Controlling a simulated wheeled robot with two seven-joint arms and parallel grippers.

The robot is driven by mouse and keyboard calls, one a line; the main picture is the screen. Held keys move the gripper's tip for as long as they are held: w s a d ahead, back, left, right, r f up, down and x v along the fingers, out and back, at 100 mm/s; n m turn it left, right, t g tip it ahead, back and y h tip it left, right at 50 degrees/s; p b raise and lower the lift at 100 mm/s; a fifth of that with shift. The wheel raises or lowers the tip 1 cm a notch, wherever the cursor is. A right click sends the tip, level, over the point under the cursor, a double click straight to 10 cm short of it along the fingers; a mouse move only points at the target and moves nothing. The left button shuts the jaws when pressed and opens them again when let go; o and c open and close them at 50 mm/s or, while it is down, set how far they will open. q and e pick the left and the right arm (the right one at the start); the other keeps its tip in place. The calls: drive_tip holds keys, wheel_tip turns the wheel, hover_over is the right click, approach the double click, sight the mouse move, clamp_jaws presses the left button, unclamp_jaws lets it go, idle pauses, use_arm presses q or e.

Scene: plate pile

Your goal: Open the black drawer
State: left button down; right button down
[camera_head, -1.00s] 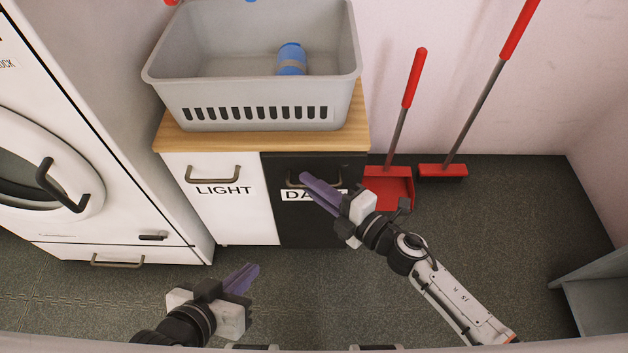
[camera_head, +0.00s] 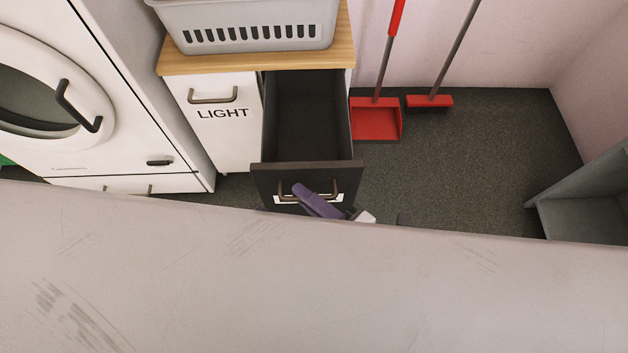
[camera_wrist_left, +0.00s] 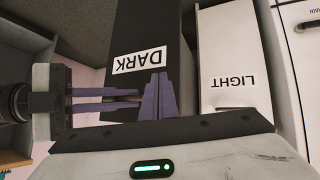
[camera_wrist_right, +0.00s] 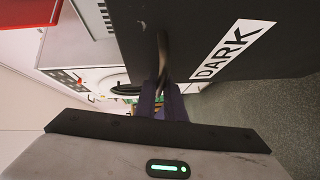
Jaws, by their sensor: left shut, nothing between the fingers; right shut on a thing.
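The black drawer's front (camera_head: 264,180) stands pulled out from the cabinet, and its empty-looking inside (camera_head: 306,110) shows from above. Its handle (camera_head: 335,190) is a bronze-coloured bar. My right gripper (camera_head: 300,190) is shut on this handle. In the right wrist view the purple fingers (camera_wrist_right: 162,85) meet at the handle (camera_wrist_right: 163,50), beside the DARK label (camera_wrist_right: 232,50). My left gripper (camera_wrist_left: 158,90) is shut and empty in front of the dark drawer face (camera_wrist_left: 155,25) in the left wrist view. It is hidden in the head view.
The white LIGHT drawer (camera_head: 226,125) is closed on the left, next to the white washing machine (camera_head: 130,120). A grey basket (camera_head: 250,30) stands on the wooden top (camera_head: 215,62). A red dustpan (camera_head: 376,125) and broom (camera_head: 428,102) stand right.

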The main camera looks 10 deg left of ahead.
use_arm(q)
drive_tip(key=shift+d, duration=0.2)
use_arm(e)
drive_tip(key=shift+s+d, duration=0.1)
drive_tip(key=shift+s, duration=0.25)
use_arm(q)
drive_tip(key=shift+w, duration=0.1)
use_arm(e)
drive_tip(key=c, duration=1.8)
unclamp_jaws()
drive_tip(key=shift+c, duration=0.2)
